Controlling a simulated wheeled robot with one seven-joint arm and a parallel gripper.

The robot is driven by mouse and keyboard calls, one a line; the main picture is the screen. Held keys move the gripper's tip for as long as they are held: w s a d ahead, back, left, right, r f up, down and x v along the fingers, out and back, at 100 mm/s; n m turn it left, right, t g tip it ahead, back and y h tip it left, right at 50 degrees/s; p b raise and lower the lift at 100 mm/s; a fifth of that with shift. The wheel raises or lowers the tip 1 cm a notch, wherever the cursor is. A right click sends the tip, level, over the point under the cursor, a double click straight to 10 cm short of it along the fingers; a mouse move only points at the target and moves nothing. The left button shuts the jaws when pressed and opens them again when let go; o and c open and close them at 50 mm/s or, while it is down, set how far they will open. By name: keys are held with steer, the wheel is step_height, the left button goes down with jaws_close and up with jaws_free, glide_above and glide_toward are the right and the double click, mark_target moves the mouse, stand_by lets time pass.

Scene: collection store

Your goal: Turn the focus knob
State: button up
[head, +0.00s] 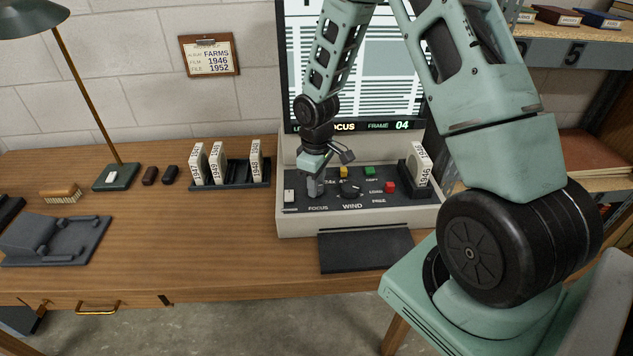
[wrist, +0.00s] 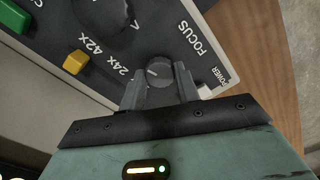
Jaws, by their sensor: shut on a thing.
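The focus knob (wrist: 158,71) is a small dark grey round knob with a light pointer line, beside the FOCUS label on the reader's control panel. My gripper (wrist: 160,88) is shut on it, with one finger on each side, in the wrist view. In the head view my gripper (head: 315,186) reaches down to the panel's left part, above the FOCUS label, and hides the knob. The microfilm reader (head: 292,222) has a beige body and a dark panel. Its lit screen (head: 300,60) shows a page of text, partly covered by my arm, with FRAME 04 below.
Near the knob are a power switch (head: 290,196), a yellow button (wrist: 75,62), a green button (head: 370,170) and a red button (head: 390,187). A box marked 1946 (head: 421,165) stands at the panel's right. A rack (head: 230,183) of film boxes stands left of the reader.

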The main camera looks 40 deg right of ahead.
steer(key=o, duration=1)
steer(key=shift+r, duration=0.1)
step_height(320, 180, up, 17)
steer(key=shift+r, duration=0.1)
steer(key=s+a+r+n, duration=0.1)
steer(key=s+a, duration=0.3)
steer(key=a, duration=0.4)
steer(key=s+a+r, duration=0.1)
steer(key=s+a, duration=0.3)
steer(key=a, duration=0.4)
steer(key=shift+n+y, duration=0.3)
steer(key=shift+n, duration=0.4)
steer(key=s+a, duration=0.3)
steer(key=s, duration=0.2)
steer(key=s+a, duration=0.3)
steer(key=s, duration=0.3)
steer(key=s+a, duration=0.3)
steer(key=s, duration=0.2)
steer(key=shift+s+f, duration=0.2)
steer(key=shift+f, duration=0.2)
